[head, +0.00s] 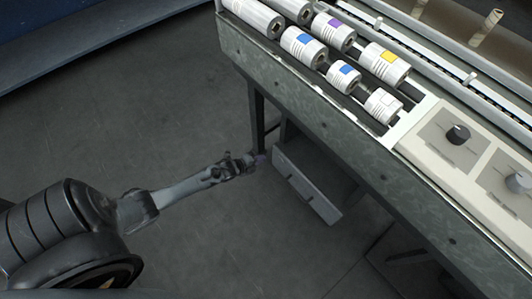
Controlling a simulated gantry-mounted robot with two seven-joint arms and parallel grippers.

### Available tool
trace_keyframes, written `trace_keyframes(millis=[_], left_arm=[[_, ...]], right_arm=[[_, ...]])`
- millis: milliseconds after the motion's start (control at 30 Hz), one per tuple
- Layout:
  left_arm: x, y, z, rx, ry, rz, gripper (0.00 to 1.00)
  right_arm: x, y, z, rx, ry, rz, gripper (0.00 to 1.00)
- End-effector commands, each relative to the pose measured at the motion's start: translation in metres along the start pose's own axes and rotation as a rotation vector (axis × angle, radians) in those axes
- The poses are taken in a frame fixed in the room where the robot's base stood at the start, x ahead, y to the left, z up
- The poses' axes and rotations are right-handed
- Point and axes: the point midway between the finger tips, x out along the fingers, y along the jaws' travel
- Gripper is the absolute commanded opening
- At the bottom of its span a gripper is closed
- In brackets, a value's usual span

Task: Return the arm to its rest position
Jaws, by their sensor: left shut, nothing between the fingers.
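My left arm (180,189) comes in from the lower left and reaches over the floor toward the machine. My left gripper (260,159) is at the end of it, small in the view, near the machine's leg and the left end of the low grey box. It is shut with nothing held. Whether it touches the leg or the box cannot be told. My right gripper is not in view.
The wrapper machine (330,136) runs from top centre to lower right, with several labelled rolls (384,64) on top. A control panel with a black knob (458,134) is at right. A grey box (306,185) is below. The floor (130,110) at left is clear.

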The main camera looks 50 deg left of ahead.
Motion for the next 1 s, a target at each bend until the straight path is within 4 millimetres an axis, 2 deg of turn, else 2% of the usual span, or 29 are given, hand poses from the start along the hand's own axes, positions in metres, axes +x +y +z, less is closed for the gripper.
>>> trace_keyframes(millis=[33, 300, 633, 767, 867, 933, 1000], left_arm=[[-0.015, -0.007, 0.0, 0.002, 0.001, 0.002, 0.0], [-0.06, -0.005, -0.001, 0.001, 0.002, 0.0, 0.0], [-0.084, -0.004, 0.0, 0.001, 0.002, 0.001, 0.0], [-0.1, -0.004, -0.005, -0.008, 0.004, 0.02, 0.0], [-0.122, -0.007, -0.021, -0.032, 0.015, 0.041, 0.0], [-0.139, -0.027, -0.046, -0.059, 0.042, 0.027, 0.0], [-0.156, -0.062, -0.08, -0.093, 0.075, 0.0, 0.0]], right_arm=[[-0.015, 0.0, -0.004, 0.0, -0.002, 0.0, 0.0], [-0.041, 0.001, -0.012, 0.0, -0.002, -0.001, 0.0], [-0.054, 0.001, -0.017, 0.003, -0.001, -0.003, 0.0], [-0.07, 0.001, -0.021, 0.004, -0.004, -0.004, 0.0], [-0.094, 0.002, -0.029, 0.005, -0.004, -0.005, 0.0], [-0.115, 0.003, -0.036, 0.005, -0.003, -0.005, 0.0], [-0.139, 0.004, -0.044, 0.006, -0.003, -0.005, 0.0]])
